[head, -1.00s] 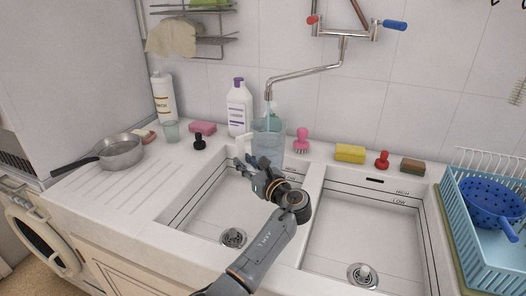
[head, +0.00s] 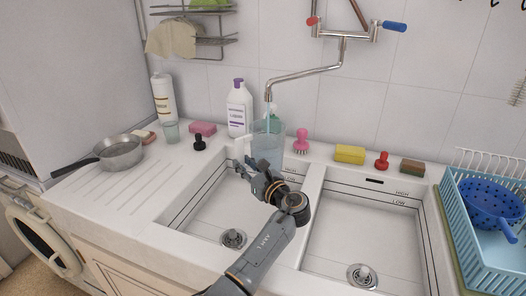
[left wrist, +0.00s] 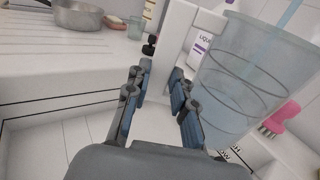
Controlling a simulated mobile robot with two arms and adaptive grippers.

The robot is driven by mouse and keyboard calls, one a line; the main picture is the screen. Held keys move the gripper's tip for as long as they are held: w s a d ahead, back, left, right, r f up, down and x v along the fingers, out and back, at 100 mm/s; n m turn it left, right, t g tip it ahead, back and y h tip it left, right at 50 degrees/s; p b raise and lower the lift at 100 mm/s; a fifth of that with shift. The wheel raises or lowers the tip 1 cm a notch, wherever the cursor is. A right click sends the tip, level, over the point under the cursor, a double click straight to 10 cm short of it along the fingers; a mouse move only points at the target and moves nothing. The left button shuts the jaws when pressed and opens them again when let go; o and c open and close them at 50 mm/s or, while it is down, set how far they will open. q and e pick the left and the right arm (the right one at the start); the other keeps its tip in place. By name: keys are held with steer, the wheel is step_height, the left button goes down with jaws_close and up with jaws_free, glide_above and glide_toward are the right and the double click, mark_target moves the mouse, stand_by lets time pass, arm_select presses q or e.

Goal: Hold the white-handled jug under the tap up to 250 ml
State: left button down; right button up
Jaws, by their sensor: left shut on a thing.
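The clear jug (head: 268,146) is held upright under the tap spout (head: 268,97), over the back of the left basin. A thin stream of water falls from the spout into the jug. My left gripper (head: 247,172) is shut on the jug's white handle, which shows between the fingers in the left wrist view (left wrist: 174,50). The jug's clear body (left wrist: 238,75) is right of the fingers there, with ring lines around it. I cannot read the volume. The tap has a red lever (head: 313,20) and a blue lever (head: 395,25). My right gripper is out of view.
Behind the jug stand a white bottle (head: 239,108) and a pink brush (head: 301,141). A yellow sponge (head: 349,153) lies on the back ledge. A pan (head: 121,152) sits on the drainer at left, a blue rack (head: 475,225) at right. The right basin (head: 350,228) is empty.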

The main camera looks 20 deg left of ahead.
arm_select(q)
steer(key=s+a+p, duration=0.4)
steer(key=s+p, duration=1)
steer(key=s, duration=0.1)
steer(key=shift+s+r, duration=0.15)
steer(key=shift+s, duration=0.1)
steer(key=shift+a, duration=0.1)
